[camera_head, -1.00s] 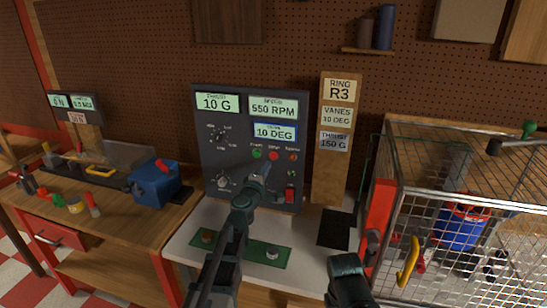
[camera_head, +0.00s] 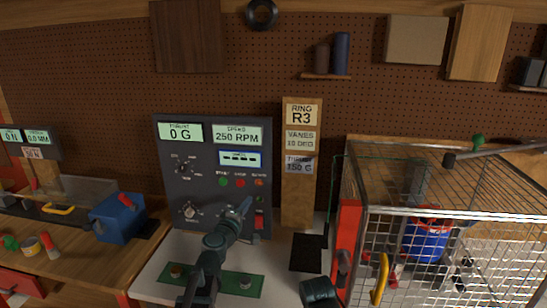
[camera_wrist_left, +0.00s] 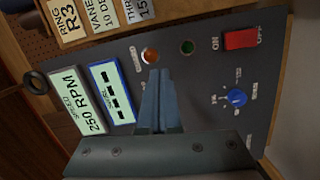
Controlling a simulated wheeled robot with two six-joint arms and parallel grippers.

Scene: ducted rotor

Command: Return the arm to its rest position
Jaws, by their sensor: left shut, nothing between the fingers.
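My left gripper (camera_head: 244,207) is in front of the dark control panel (camera_head: 170,150), over its lower right part. Its fingers are shut with nothing between them. In the left wrist view the shut fingers (camera_wrist_left: 158,88) point at the panel (camera_wrist_left: 195,75), below the orange and green lamps. The panel reads 0 G thrust, 250 RPM speed, and dashes on the third display. A red switch (camera_wrist_left: 240,39) shows in the wrist view. A dark rounded part of my right arm shows at the bottom of the head view; its fingers are not visible.
A wire cage (camera_head: 440,235) with a red-and-blue ducted rotor (camera_head: 428,238) stands on the right. A wooden board (camera_head: 300,195) reads R3, vanes and thrust 150 G. A blue vise (camera_head: 118,218) sits on the left bench. A black mat (camera_head: 308,252) lies on the white table.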

